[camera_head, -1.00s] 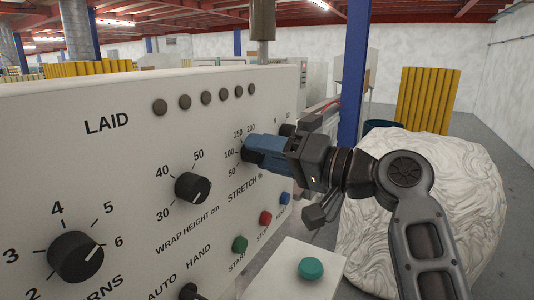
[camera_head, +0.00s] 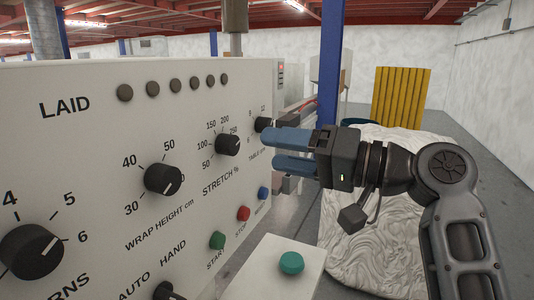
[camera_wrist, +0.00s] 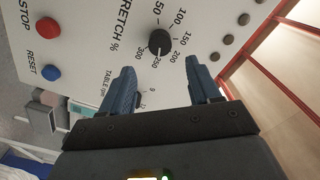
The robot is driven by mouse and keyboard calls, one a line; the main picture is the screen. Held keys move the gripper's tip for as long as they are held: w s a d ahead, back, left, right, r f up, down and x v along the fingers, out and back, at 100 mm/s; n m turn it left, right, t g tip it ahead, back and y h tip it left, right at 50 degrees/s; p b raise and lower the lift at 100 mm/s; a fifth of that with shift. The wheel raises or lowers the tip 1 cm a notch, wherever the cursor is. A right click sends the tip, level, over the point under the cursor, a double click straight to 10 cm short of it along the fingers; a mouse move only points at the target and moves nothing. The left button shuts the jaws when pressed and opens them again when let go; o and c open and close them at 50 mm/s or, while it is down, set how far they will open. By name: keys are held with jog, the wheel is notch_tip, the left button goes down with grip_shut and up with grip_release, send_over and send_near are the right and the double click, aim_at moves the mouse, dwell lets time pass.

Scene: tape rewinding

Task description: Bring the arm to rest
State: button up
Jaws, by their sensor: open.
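My gripper (camera_head: 284,152) is open and empty, with its blue fingers pointing left toward the white control panel (camera_head: 90,180). It is to the right of the stretch knob (camera_head: 228,145) and apart from it. In the wrist view the stretch knob (camera_wrist: 160,42) lies beyond the gap between the two fingertips (camera_wrist: 160,82), and its pointer is near 250. The table knob (camera_head: 263,124) is just behind the upper finger in the head view.
The wrap height knob (camera_head: 163,179) and green, red and blue buttons (camera_head: 243,213) are on the panel. A teal button (camera_head: 291,262) sits on a white box below my gripper. A white wrapped bulk (camera_head: 370,225) stands behind my arm, near a blue column (camera_head: 330,80).

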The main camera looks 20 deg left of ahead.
jog(key=shift+d+f, duration=0.1)
jog(key=s+d+f+m+t+h, duration=0.2)
jog(key=d+f+m+t+h, duration=0.25)
jog(key=f, duration=0.75)
jog(key=s+d+f+m+t+h, duration=0.25)
jog(key=d+f+t, duration=0.35)
jog(key=f, duration=0.6)
jog(key=s+d+f+m+t+h, duration=0.1)
jog(key=s+d+f+m+h, duration=0.15)
jog(key=s+d+f, duration=0.45)
jog(key=s+d+f+t+h, duration=0.1)
jog(key=s+d+h, duration=0.2)
jog(key=s+d, duration=0.45)
jog(key=s+d+f+h, duration=0.25)
jog(key=s+d, duration=0.25)
jog(key=s, duration=0.5)
jog(key=s+d+r+n+t+h, duration=0.1)
jog(key=s+d+r+n+h, duration=0.2)
jog(key=s+r, duration=0.6)
jog(key=s+d, duration=0.1)
jog(key=s, duration=0.3)
jog(key=shift+r, duration=0.2)
